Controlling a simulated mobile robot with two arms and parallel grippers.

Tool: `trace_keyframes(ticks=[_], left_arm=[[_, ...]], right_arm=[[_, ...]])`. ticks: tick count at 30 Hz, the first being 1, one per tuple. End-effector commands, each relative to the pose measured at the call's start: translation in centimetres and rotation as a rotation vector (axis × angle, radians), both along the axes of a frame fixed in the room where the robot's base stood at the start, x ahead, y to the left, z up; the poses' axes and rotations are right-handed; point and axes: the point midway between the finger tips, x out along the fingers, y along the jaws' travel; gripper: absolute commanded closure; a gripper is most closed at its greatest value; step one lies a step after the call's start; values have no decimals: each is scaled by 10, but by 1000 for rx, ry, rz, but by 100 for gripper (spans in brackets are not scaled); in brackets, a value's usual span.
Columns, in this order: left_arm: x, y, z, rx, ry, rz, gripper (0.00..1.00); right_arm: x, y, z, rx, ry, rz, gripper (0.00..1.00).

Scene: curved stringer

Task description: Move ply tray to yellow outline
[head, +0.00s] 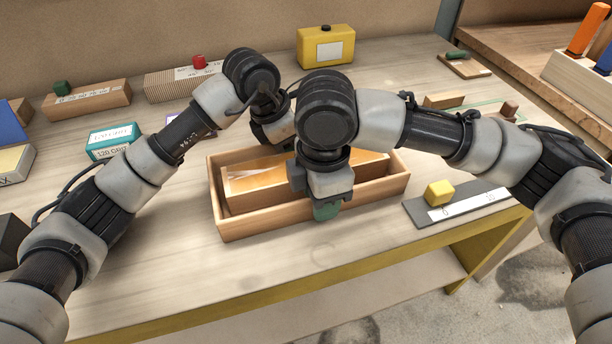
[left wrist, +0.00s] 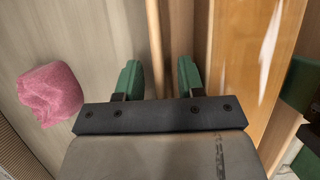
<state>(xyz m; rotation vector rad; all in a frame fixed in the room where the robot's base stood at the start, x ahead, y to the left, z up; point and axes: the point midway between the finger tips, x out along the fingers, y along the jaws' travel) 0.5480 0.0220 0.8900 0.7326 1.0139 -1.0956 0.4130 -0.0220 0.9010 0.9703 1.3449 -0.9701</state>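The ply tray (head: 232,228) is a long open wooden box in the middle of the bench, with a lighter wooden piece (head: 240,183) inside it. My left gripper (left wrist: 159,78) is open, its green fingers on either side of a thin tray wall (left wrist: 154,35), with gaps showing. In the head view its fingertips are hidden behind my arms. My right gripper (head: 327,210) points down at the tray's front wall; one green finger shows outside it, and its grip is unclear. I cannot make out a yellow outline.
A yellow block (head: 439,193) on a grey plate with a white scale (head: 470,204) lies right of the tray. A teal box (head: 113,141) stands left, a yellow case (head: 326,47) behind. A pink cloth (left wrist: 50,93) lies near my left gripper. Bench in front is clear.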

Motion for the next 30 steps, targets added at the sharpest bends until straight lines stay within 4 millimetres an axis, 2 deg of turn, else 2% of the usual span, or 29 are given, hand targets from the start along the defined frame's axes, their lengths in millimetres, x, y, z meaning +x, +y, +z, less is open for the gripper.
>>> trace_keyframes(ticks=[3,10,11,21,30], left_arm=[[0,0,0,0,0,0,63],[0,0,0,0,0,0,98],[0,0,0,0,0,0,100],[0,0,1,-1,0,0,100],[1,0,9,-3,-3,0,100]], right_arm=[[0,0,0,0,0,0,63],[0,0,0,0,1,0,98],[0,0,0,0,1,0,100],[0,0,0,0,1,0,100],[0,0,8,1,-1,0,100]])
